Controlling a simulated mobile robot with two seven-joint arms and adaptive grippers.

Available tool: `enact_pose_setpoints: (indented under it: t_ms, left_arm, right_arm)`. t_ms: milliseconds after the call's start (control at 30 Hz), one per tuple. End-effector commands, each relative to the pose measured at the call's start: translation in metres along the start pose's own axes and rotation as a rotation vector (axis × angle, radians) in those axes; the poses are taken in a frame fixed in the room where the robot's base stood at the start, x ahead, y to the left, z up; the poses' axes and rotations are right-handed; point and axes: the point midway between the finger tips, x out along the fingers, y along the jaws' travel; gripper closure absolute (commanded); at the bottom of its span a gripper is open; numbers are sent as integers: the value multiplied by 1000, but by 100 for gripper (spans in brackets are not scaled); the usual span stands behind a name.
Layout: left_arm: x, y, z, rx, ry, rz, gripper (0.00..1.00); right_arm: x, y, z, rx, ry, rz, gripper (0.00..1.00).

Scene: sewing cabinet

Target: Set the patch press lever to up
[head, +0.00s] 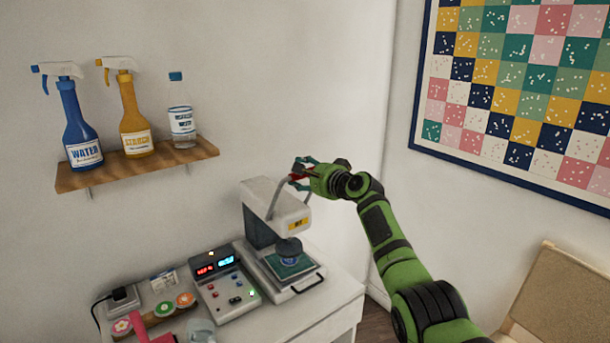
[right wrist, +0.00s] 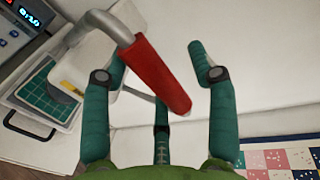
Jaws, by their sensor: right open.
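The patch press (head: 262,212) is a white machine with a dark column, standing on the white cabinet top. Its lever is a bent grey bar (head: 277,197) rising from the press head to a red handle (head: 298,178). My right gripper (head: 300,170) is at the handle, at the upper end of the lever. In the right wrist view the red handle (right wrist: 158,75) lies between the spread teal fingers of my right gripper (right wrist: 154,42), which is open. Whether any finger touches the handle is unclear. My left gripper is out of view.
A control box (head: 222,285) with lit displays stands left of the press. Patch rolls (head: 165,308) and a pink item (head: 152,332) lie farther left. A wooden shelf (head: 140,167) with bottles is on the wall. A quilt (head: 520,90) hangs at the right.

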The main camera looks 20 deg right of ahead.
Motion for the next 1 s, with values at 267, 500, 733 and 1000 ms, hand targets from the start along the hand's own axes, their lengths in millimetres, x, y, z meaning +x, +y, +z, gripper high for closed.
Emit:
enact_pose_setpoints:
  t_ms: [267, 500, 733, 1000]
  left_arm:
    - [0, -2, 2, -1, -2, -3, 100]
    - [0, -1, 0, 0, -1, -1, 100]
    - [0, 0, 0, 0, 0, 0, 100]
    - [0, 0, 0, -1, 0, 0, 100]
  right_arm:
    - [-6, 0, -1, -1, 0, -2, 41]
    - [-27, 1, -2, -2, 2, -2, 41]
    - [-57, 1, -1, -2, 1, -1, 41]
    - [-97, 1, -1, -2, 1, 0, 41]
